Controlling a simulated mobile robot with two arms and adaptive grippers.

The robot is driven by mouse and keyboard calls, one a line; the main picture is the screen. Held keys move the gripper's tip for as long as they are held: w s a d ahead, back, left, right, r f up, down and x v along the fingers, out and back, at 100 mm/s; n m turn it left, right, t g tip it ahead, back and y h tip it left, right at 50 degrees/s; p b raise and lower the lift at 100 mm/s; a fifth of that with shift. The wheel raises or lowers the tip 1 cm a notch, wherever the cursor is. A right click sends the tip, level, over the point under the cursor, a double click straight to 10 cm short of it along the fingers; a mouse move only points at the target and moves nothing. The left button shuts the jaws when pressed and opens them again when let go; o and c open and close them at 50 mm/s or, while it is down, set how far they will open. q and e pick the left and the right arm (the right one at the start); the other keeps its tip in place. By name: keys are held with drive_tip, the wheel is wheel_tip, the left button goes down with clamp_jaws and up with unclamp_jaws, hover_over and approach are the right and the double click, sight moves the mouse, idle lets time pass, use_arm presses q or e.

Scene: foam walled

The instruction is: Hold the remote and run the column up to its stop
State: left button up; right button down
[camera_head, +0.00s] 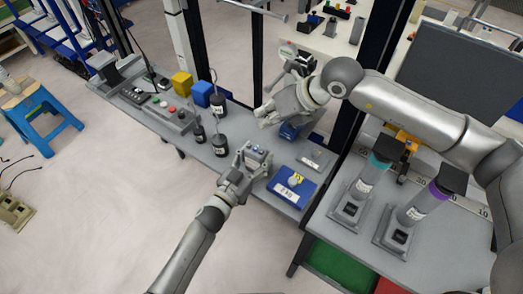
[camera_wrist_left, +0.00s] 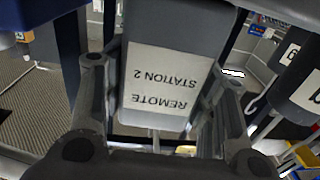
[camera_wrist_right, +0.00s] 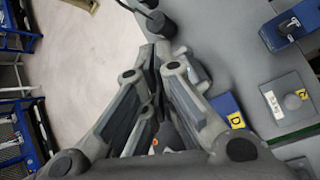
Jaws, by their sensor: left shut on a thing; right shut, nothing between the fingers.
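My left gripper (camera_head: 246,164) is shut on a small grey remote (camera_head: 257,153) with buttons on top, held above the grey bench. In the left wrist view the remote (camera_wrist_left: 165,82) sits between my fingers (camera_wrist_left: 165,95), and its white label reads "REMOTE STATION 2", upside down. My right gripper (camera_head: 266,116) is shut and empty, above and beyond the remote in the head view. In the right wrist view its fingers (camera_wrist_right: 158,58) are together. A pale upright post (camera_head: 182,40) stands behind the bench; I cannot tell whether it is the column.
A blue stool (camera_head: 38,117) is on the floor at left.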

sight(261, 152)
drive_tip(key=shift+s+a+r+m+t+y, duration=0.2)
drive_tip(key=shift+r+m+y, duration=0.1)
drive_tip(key=shift+m, duration=0.35)
drive_tip(key=shift+s+a+r+m+t+y, duration=0.1)
drive_tip(key=shift+r+m+t+y, duration=0.15)
drive_tip(key=shift+m, duration=0.4)
drive_tip(key=shift+f, duration=4.4)
drive_tip(key=shift+f, duration=0.4)
